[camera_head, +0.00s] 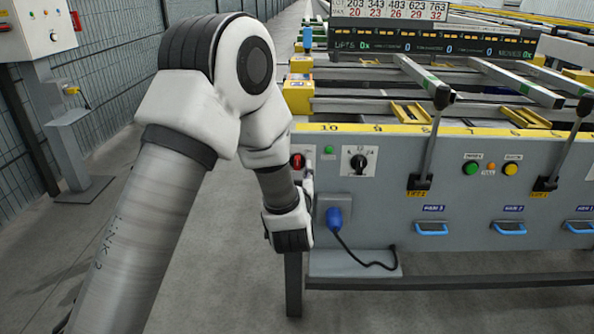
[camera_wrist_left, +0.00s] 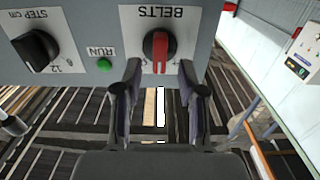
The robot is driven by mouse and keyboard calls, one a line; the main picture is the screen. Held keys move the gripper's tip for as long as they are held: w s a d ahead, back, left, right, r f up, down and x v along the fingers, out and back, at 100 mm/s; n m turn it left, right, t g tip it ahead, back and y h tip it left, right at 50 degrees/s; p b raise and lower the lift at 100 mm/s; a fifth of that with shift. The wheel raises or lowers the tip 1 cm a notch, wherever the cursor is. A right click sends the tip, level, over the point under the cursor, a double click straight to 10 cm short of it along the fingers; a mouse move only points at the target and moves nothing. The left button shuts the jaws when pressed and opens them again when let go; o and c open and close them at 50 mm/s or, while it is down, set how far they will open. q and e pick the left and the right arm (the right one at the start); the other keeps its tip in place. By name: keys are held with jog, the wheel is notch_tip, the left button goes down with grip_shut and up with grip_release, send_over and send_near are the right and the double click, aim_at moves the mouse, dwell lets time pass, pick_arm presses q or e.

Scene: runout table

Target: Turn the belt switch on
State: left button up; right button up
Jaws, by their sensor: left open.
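The belt switch (camera_wrist_left: 158,47) is a red-handled rotary knob on a white plate marked BELTS, upside down in the left wrist view. Its red handle lies upright in that view. In the head view the red switch (camera_head: 298,160) shows at the left end of the grey panel, partly behind my arm. My left gripper (camera_wrist_left: 158,78) is open, with one finger on each side just below the knob and nothing between them. In the head view my left gripper (camera_head: 304,192) is mostly hidden by its own wrist. My right gripper is in neither view.
A green RUN light (camera_wrist_left: 104,65) and a black STEP CM knob (camera_wrist_left: 36,49) sit beside the switch. A blue plug (camera_head: 334,217) with a black cable and a tall lever (camera_head: 432,140) stand to the right. Open floor (camera_head: 225,270) lies left of the table.

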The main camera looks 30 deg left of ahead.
pick_arm(q)
jog(key=shift+x, duration=1.15)
jog(key=shift+c, duration=0.3)
grip_shut()
